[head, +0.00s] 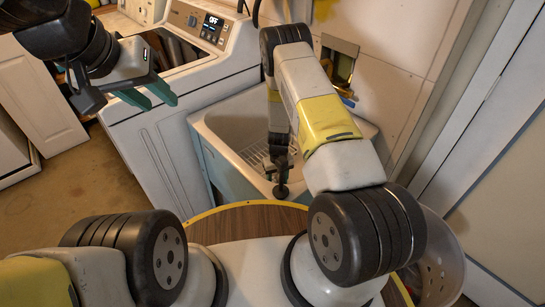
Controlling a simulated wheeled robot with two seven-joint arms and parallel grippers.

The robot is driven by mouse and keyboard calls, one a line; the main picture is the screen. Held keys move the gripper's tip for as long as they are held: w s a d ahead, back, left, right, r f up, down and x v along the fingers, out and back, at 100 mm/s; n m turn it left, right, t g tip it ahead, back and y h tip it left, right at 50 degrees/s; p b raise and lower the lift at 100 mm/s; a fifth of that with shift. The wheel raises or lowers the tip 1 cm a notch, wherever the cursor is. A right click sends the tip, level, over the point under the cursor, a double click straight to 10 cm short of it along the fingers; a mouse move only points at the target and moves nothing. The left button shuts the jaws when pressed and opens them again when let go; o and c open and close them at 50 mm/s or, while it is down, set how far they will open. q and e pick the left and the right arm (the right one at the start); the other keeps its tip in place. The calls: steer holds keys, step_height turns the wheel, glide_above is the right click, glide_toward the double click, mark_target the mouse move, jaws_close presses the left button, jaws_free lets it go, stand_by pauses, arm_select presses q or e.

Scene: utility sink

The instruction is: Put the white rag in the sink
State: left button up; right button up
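My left gripper (158,100) is at the upper left, in front of the white washing machine. Its two teal fingers show a gap with nothing seen between them. The sink (228,125) is a pale utility basin with a wire rack in its bottom, right of the machine against the wall. My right arm reaches over the sink and hides part of it. My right gripper (281,190) hangs dark and edge-on at the sink's front rim, and its fingers cannot be made out. I do not see the white rag in this view.
The washing machine (165,150) has a control panel reading OFF and a dark opening on top, partly behind my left gripper. A white perforated basket (440,265) stands at the lower right. A white door (490,160) is on the right. Brown floor (90,190) is clear at left.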

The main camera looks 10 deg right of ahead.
steer(key=o, duration=1.5)
